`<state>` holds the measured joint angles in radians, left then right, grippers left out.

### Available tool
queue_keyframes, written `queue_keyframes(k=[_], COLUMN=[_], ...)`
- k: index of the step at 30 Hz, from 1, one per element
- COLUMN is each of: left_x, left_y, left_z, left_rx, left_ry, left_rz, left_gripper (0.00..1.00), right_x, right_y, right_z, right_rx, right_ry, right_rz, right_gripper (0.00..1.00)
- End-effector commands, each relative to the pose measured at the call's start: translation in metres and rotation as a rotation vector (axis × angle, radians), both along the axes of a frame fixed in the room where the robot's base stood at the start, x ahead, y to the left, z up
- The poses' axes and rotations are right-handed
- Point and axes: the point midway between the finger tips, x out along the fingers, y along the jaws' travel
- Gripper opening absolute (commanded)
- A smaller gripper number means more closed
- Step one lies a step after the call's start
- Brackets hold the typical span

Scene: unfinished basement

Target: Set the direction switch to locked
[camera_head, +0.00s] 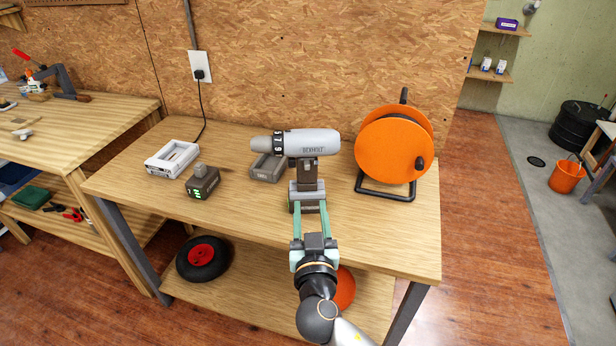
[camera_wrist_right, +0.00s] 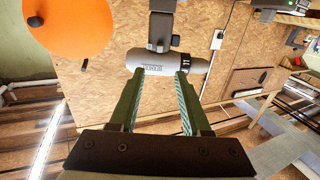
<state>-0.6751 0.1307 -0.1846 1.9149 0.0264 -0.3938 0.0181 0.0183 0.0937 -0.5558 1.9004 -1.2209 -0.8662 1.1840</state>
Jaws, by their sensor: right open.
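The grey power drill (camera_head: 312,142) stands upright on its base on the wooden workbench (camera_head: 250,228), chuck to the left. Its body also shows upside down in the right wrist view (camera_wrist_right: 152,65). The direction switch is too small to make out, and I cannot tell its position. My right gripper (camera_head: 310,207) is open and empty, its green fingers pointing at the drill from the bench's front side. In the right wrist view the fingertips (camera_wrist_right: 158,74) lie across the image of the drill body, with nothing held between them. My left gripper is not in view.
A charger (camera_head: 172,159), a battery (camera_head: 203,183) with green lights and a grey block (camera_head: 268,167) sit left of the drill. An orange cable reel (camera_head: 392,150) stands close on its right. The bench front is mostly clear.

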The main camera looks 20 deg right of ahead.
Motion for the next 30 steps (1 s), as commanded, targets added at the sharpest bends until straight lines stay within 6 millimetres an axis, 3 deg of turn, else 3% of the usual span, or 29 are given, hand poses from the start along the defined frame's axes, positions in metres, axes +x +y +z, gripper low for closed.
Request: queue_keyframes(k=[18,30], left_x=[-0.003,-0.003], left_y=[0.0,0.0], left_z=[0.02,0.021], left_rx=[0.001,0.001], left_ry=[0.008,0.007], left_rz=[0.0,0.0], left_gripper=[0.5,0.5], right_x=[0.1,0.117], right_y=[-0.026,-0.03], right_z=[0.001,-0.001], right_rx=[-0.002,-0.001], right_ry=[0.003,0.003], right_rz=[-0.002,0.0], right_gripper=[0.47,0.47])
